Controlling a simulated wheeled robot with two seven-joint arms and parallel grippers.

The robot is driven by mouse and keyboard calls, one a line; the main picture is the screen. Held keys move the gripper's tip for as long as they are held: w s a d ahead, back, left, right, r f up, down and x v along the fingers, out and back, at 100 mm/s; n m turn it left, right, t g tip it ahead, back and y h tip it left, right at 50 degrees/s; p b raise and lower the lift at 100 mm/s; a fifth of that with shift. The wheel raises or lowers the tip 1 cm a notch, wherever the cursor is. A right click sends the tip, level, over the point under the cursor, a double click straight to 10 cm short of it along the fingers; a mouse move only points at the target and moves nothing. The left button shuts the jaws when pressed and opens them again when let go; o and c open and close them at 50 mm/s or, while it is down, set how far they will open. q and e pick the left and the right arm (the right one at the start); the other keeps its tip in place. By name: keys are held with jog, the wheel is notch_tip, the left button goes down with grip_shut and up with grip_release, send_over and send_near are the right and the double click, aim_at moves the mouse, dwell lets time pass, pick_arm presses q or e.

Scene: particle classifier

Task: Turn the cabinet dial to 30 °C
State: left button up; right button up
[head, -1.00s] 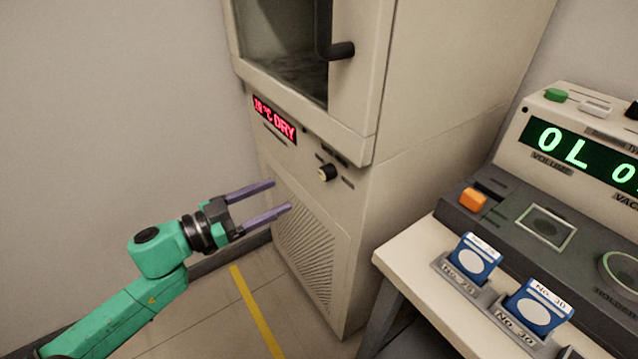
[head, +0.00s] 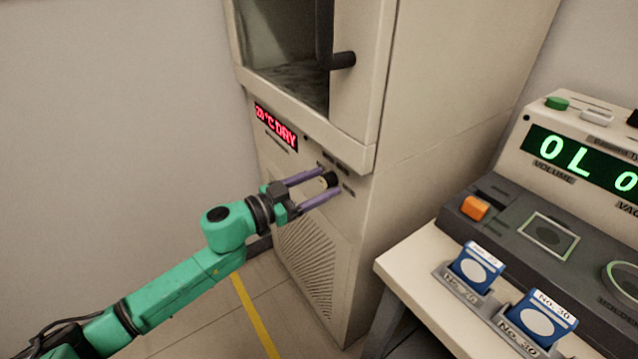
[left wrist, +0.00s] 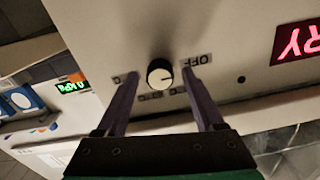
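The cabinet (head: 400,130) stands in the middle of the head view. Its red display (head: 276,127) shows a small number, hard to read but like 20, then °C DRY. The dial (head: 331,179) is a small knob with a pale face and dark sides, below and right of the display. My left gripper (head: 329,182) is open, its purple fingertips on either side of the dial. In the left wrist view the dial (left wrist: 160,74) lies between the spread fingertips (left wrist: 159,73) with a gap on each side; OFF is printed beside one finger. My right gripper is not in view.
A cabinet door handle (head: 342,60) juts out above the dial. At right a table (head: 405,270) bears a grey instrument (head: 500,210) with a green display and blue labelled blocks (head: 476,266) in holders. A vented panel (head: 308,265) lies below the dial.

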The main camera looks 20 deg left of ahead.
pick_arm(q)
grip_shut()
jog(key=shift+m, duration=1.2)
jog(key=m, duration=0.2)
jog(key=shift+m+p, duration=0.3)
jog(key=shift+p, duration=0.05)
jog(key=m, duration=0.3)
jog(key=shift+m, duration=0.3)
jog(key=shift+f+m+b, duration=0.1)
jog(key=shift+m+b, duration=0.35)
jog(key=shift+m, duration=1.15)
